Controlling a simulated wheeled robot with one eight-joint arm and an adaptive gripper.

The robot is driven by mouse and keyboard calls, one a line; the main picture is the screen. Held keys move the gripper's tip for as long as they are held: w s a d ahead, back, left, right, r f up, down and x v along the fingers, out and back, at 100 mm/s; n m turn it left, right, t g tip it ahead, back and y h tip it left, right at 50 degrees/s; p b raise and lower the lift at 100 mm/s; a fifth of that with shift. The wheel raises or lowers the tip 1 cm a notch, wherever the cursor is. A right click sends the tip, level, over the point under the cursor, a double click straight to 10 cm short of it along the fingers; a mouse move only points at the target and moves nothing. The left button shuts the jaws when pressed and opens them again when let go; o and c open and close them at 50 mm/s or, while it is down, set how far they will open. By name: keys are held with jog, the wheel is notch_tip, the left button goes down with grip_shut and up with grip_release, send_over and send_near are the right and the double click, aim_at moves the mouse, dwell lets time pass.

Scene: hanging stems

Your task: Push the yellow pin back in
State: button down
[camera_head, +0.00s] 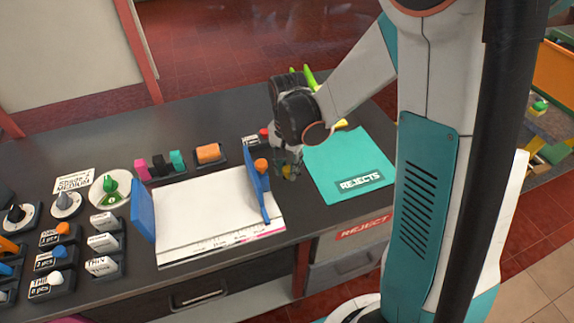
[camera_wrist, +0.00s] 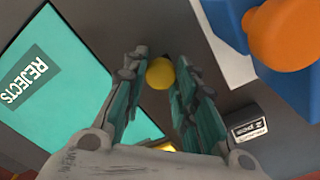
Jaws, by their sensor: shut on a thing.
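The yellow pin shows as a round yellow head (camera_wrist: 160,72) between my fingertips in the wrist view. In the head view it is a small yellow spot (camera_head: 289,172), partly covered by the fingers. My gripper (camera_head: 287,164) points down beside the right blue upright (camera_head: 253,180) of the white board (camera_head: 200,217). In the wrist view my gripper (camera_wrist: 158,78) has its teal-padded fingers on both sides of the yellow head, shut on it. The pin's shank and whatever it sits in are hidden.
An orange knob (camera_wrist: 285,30) on the blue upright is close to my fingers. The teal REJECTS mat (camera_head: 350,160) lies to the right. Orange, teal, black and pink pieces stand behind the board. Several labelled holders with small parts fill the left. Bare dark counter lies around the fingertips.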

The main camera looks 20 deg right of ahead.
jog(key=d, duration=0.3)
jog(key=shift+d, duration=0.1)
jog(key=c, duration=1.2)
grip_release()
jog(key=shift+d, duration=0.1)
jog(key=shift+c, duration=0.2)
jog(key=shift+r, duration=0.1)
notch_tip(320, 180, up, 12)
